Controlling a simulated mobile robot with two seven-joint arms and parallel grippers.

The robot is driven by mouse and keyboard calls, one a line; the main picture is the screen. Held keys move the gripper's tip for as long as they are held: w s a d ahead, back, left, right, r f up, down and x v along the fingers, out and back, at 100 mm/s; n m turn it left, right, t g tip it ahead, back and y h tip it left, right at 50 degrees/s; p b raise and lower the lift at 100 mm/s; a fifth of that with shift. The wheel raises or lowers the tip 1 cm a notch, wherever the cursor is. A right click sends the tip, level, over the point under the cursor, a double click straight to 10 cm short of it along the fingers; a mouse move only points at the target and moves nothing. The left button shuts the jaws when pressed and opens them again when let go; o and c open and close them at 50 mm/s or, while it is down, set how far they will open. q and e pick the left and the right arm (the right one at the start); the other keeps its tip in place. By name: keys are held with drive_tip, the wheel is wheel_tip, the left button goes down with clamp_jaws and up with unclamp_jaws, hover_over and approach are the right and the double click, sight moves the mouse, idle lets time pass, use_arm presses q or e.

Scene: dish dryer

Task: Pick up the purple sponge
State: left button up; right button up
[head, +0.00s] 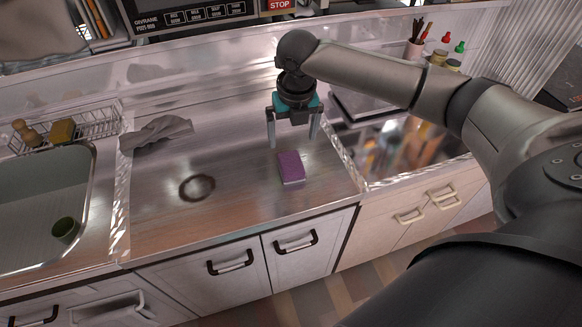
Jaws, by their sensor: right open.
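The purple sponge (291,166) lies on the metal counter, right of a dark ring-shaped mark. Its side facing me shows a paler edge. My right gripper (293,143) comes in from the right and points down, with its two fingers spread apart and nothing between them. In the picture its fingertips are just above and behind the sponge. I cannot tell the exact height of the gripper over the counter. My left gripper is not in view.
A grey cloth (157,132) lies at the back left of the counter. The counter around the sponge is clear.

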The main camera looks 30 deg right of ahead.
sight(291, 162)
drive_tip(key=f, duration=0.2)
drive_tip(key=f+b, duration=0.1)
drive_tip(key=f, duration=0.1)
drive_tip(key=w+f, duration=0.1)
drive_tip(key=f, duration=0.1)
drive_tip(key=shift+d+f, duration=0.1)
drive_tip(key=shift+f, duration=0.25)
drive_tip(key=f, duration=0.1)
drive_tip(key=f+b, duration=0.1)
drive_tip(key=f, duration=0.1)
drive_tip(key=f+b, duration=0.1)
drive_tip(key=f, duration=0.1)
drive_tip(key=shift+w+d+f, duration=0.1)
drive_tip(key=shift+w+d, duration=0.05)
drive_tip(key=shift+w, duration=0.2)
drive_tip(key=c, duration=1.3)
